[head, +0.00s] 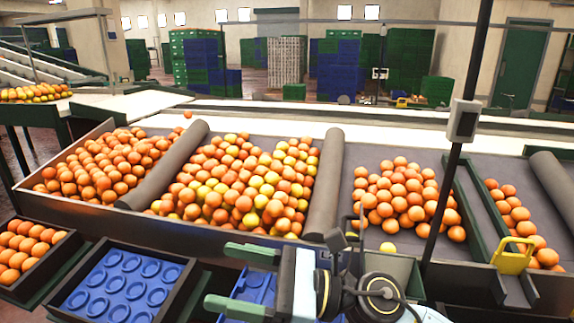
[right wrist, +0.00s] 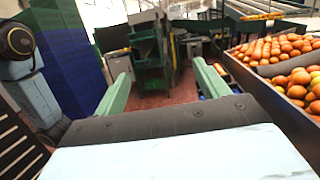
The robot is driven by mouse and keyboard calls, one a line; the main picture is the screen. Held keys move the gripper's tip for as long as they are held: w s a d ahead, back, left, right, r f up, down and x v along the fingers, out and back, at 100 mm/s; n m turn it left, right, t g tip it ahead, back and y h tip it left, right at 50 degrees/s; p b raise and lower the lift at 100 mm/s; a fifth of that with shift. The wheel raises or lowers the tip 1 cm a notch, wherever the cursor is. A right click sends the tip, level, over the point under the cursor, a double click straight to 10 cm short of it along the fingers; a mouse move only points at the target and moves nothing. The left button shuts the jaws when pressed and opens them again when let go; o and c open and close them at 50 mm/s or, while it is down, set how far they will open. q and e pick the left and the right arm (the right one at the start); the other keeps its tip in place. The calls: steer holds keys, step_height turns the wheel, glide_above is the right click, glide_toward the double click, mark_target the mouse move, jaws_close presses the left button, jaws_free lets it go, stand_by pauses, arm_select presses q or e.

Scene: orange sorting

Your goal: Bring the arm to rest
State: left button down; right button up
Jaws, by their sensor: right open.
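My right gripper (head: 217,275) reaches in from the lower right in the head view, with its two green fingers pointing left. The fingers are spread apart with nothing between them. In the right wrist view, both fingers (right wrist: 159,62) also stand apart and empty, with red floor and green machinery beyond them. The gripper is in front of the sorting table (head: 210,232), near a blue tray insert (head: 257,285) that my arm partly hides. My left gripper is not in view.
Oranges (head: 235,182) lie in several bays, split by grey rollers (head: 326,185). A blue cupped tray (head: 122,286) and a crate of oranges (head: 25,250) stand at the front left. A dark post (head: 458,170) rises at the right. Stacked blue crates (right wrist: 65,60) show in the wrist view.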

steer(key=w+d+f+m+t+h, duration=0.1)
steer(key=w+d+m+t+h, duration=0.4)
steer(key=m+t, duration=0.65)
steer(key=w+d+m+t+h, duration=0.2)
steer(key=d+m+t+h, duration=0.4)
steer(key=m, duration=1.1)
steer(key=s+d+f+m+g+h, duration=0.35)
steer(key=d+f+m+h, duration=0.45)
steer(key=d+f+m, duration=0.45)
steer(key=s+d+f+m+g+h, duration=0.1)
steer(key=s+d+f+m+g, duration=0.2)
steer(key=s+f+m+g, duration=0.45)
steer(key=s+d+f+m+g, duration=0.2)
steer(key=s+f+m+g, duration=0.25)
steer(key=s+f, duration=0.6)
steer(key=s+d+f+n+g, duration=0.1)
steer(key=s+f, duration=0.1)
steer(key=f, duration=0.9)
steer(key=s+f, duration=0.2)
steer(key=f, duration=0.8)
steer(key=s+d+f, duration=0.2)
steer(key=s+f, duration=0.6)
steer(key=s+d+f+g, duration=0.1)
steer(key=s+d+f, duration=0.2)
steer(key=s+f, duration=0.5)
steer(key=shift+s+n+h, duration=0.15)
steer(key=shift+n+h, duration=0.25)
